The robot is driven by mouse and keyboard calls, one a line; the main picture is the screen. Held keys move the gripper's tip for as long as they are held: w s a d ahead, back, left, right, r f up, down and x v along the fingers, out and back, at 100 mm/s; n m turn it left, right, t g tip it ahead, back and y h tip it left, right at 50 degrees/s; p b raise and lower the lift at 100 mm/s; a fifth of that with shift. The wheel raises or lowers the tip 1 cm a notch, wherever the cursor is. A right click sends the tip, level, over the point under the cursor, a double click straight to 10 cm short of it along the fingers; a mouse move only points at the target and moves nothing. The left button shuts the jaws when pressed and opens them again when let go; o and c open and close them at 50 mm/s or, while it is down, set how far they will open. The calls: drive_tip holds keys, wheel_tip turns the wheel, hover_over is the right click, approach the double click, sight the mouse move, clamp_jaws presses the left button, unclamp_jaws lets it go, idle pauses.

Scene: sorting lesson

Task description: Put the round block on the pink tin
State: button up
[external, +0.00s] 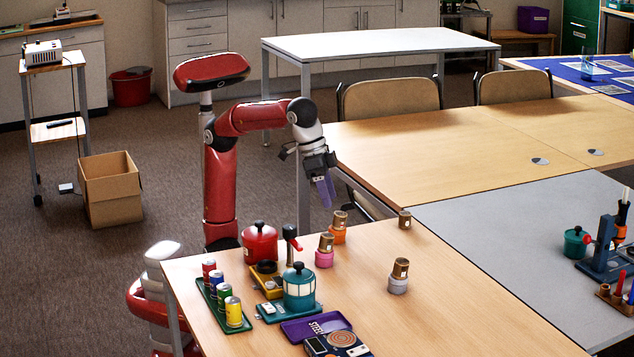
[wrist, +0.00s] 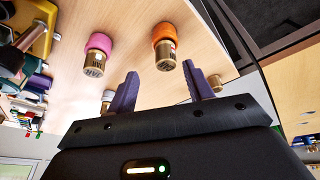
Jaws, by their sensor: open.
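The pink tin (external: 324,259) stands on the wooden table with a brown-gold block (external: 326,243) on top; the wrist view also shows this tin (wrist: 100,42) and block (wrist: 93,63). An orange tin (external: 338,236) and a pale grey tin (external: 398,286) each carry a similar block, (external: 340,220) and (external: 400,268). A lone brown-gold block (external: 404,220) stands near the table's far edge, also in the wrist view (wrist: 214,82). All look roughly cylindrical; I cannot tell which is the round block. My gripper (external: 325,192) is open and empty, above the table's far-left edge.
A red pot (external: 260,242), a teal pot (external: 299,289) and a tray of cans (external: 213,304) crowd the table's left side. A purple tray (external: 297,331) and a cooktop-like panel (external: 338,343) lie at the front.

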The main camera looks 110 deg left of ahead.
drive_tip(key=s+a+f+m+t+p, duration=0.1)
drive_tip(key=s+a+f, duration=0.5)
drive_tip(key=s+f, duration=0.2)
drive_tip(key=s+a+f+m+p, duration=0.1)
drive_tip(key=s+a+f, duration=0.5)
drive_tip(key=f, duration=0.5)
drive_tip(key=shift+s+a+t, duration=0.25)
drive_tip(key=shift+s+t, duration=0.15)
drive_tip(key=shift+s, duration=0.85)
